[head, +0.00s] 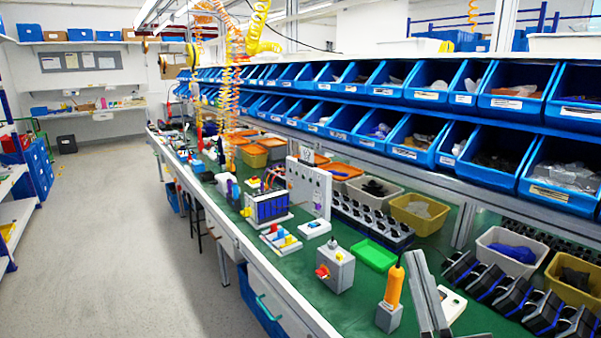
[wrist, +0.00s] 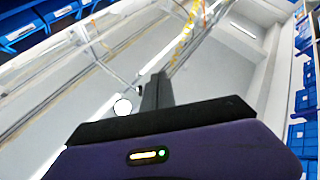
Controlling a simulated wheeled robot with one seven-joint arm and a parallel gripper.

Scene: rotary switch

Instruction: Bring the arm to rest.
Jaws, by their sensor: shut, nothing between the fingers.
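My gripper (wrist: 157,92) shows in the wrist view as dark fingers close together beyond a purple and black wrist body. It is shut and empty, and it points up toward the ceiling, clear of the bench. In the head view I cannot clearly make out my gripper. A grey switch box (head: 337,268) with a red and yellow rotary knob (head: 322,271) stands upright on the green bench top, with nothing touching it.
An orange-handled tool (head: 393,287) stands in a grey holder right of the box. Angled grey bars (head: 422,290) rise beside it. A green tray (head: 374,255) lies behind. Blue bins (head: 411,134) line the rack above. The aisle floor (head: 120,240) at left is clear.

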